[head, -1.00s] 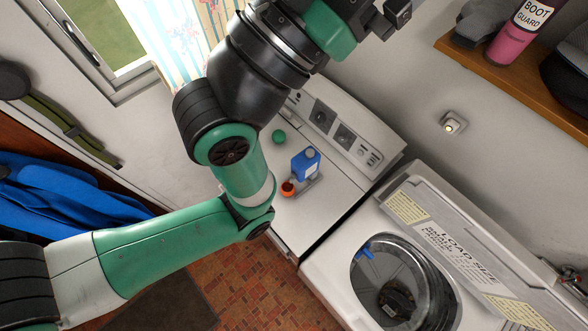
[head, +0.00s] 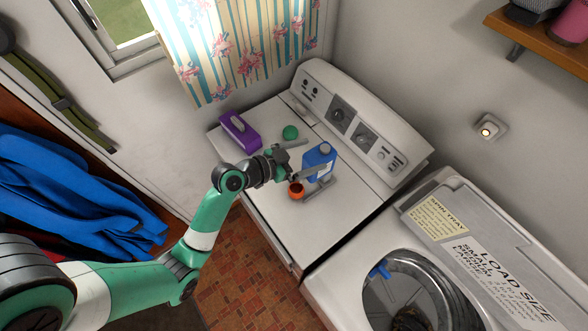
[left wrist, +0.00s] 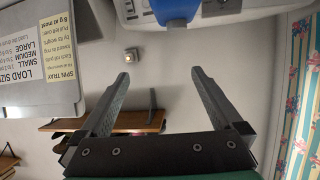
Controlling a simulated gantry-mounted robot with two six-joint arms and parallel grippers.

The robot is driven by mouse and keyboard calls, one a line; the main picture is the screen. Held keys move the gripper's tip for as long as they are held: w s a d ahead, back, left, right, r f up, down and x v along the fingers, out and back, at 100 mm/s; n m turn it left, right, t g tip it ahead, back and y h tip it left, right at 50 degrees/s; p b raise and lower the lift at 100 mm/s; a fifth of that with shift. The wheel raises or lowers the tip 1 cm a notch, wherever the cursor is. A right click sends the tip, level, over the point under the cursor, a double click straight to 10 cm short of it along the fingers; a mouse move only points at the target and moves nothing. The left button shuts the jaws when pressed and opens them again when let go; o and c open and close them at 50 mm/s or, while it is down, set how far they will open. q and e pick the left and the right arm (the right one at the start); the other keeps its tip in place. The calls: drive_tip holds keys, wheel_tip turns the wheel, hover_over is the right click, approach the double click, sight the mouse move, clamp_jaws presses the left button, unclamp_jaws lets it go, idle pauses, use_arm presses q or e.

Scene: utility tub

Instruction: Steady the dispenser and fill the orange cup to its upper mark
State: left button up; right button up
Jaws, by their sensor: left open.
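The blue dispenser (head: 320,155), a jug with a pale label, stands on the white machine at the back. The small orange cup (head: 297,191) sits just in front of it, open side up and dark inside; I cannot make out its marks or fill level. My left gripper (head: 311,158) is open beside the dispenser, its fingers spread towards the jug and partly overlapping it. In the left wrist view the blue dispenser (left wrist: 175,10) shows at the top edge, beyond the open fingers (left wrist: 161,73), with nothing between them. My right gripper is not in view.
A grey piece (head: 321,189) lies by the jug and cup. A green ball (head: 290,132) and a purple box (head: 239,131) sit further left on the machine top. The control panel (head: 345,118) rises behind. A washer with a round opening (head: 420,285) stands at right.

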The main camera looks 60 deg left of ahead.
use_arm(q)
drive_tip(key=n+b, duration=0.1)
approach(319, 153)
drive_tip(key=d, duration=0.1)
drive_tip(key=shift+g+y, duration=0.3)
drive_tip(key=shift+y, duration=0.2)
drive_tip(key=x, duration=0.5)
drive_tip(key=b+x, duration=0.1)
drive_tip(key=x, duration=0.5)
drive_tip(key=shift+w+a+r, duration=0.1)
drive_tip(key=shift+w+r, duration=0.05)
drive_tip(key=shift+r, duration=0.05)
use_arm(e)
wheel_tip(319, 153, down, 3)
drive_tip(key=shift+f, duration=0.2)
use_arm(q)
clamp_jaws()
